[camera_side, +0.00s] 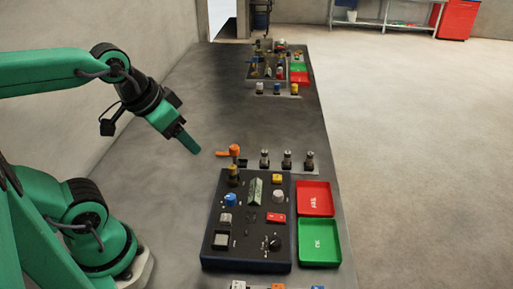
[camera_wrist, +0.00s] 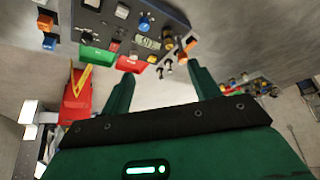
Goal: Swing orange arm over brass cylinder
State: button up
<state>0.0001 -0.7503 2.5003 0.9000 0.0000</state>
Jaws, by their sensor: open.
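The orange arm (camera_side: 226,153) sits on an upright orange post behind the black panel in the side view, its lever pointing left. It shows small in the wrist view (camera_wrist: 188,47). The brass cylinder (camera_side: 233,174) stands at the panel's back left corner, just in front of the orange arm; the arm does not appear to lie over it. My gripper (camera_side: 189,143) hangs in the air to the left of the orange arm, apart from it. In the wrist view its two green fingers (camera_wrist: 162,88) are spread with nothing held between them.
The black panel (camera_side: 210,247) carries several coloured buttons and knobs. Several small dark-based cylinders (camera_side: 287,160) stand in a row right of the orange arm. A red tray (camera_side: 315,190) and a green tray (camera_side: 334,258) lie to the right. A second similar station (camera_side: 270,72) stands farther back; bare table lies between.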

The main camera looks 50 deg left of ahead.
jog(key=shift+c, duration=1.2)
jog(key=g, duration=0.6)
send_over(234, 147)
notch_tip(234, 147, down, 5)
jog(key=shift+a+r, duration=0.1)
jog(key=shift+f, duration=3.9)
jog(key=shift+c, duration=0.3)
jog(key=c, duration=0.9)
